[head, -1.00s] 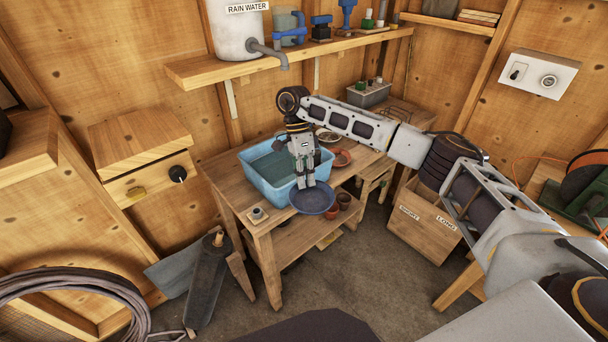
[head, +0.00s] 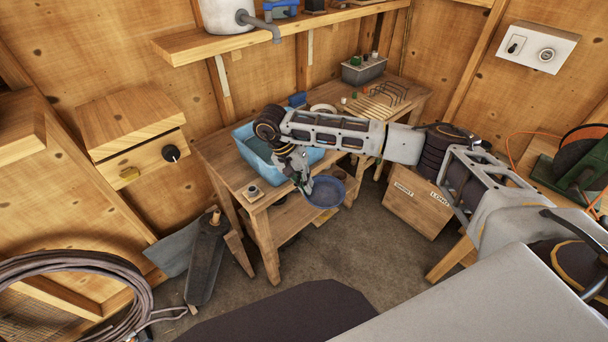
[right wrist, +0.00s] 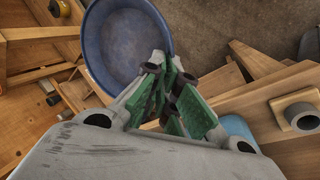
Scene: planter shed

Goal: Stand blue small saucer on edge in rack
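The blue small saucer (head: 327,193) is held at its rim by my right gripper (head: 304,184), in front of the bench's front edge. In the right wrist view the saucer (right wrist: 125,42) shows its hollow face, with the green-padded fingers (right wrist: 165,75) closed at its rim. A wire rack (head: 387,92) stands on the slatted back right part of the bench, away from the saucer. It looks empty. My left gripper is not in view.
A blue basin (head: 256,157) sits on the bench (head: 228,178) behind my right gripper. A grey box (head: 364,70) stands by the rack. A shelf (head: 300,30) hangs above. A wooden crate (head: 412,203) stands on the floor to the right.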

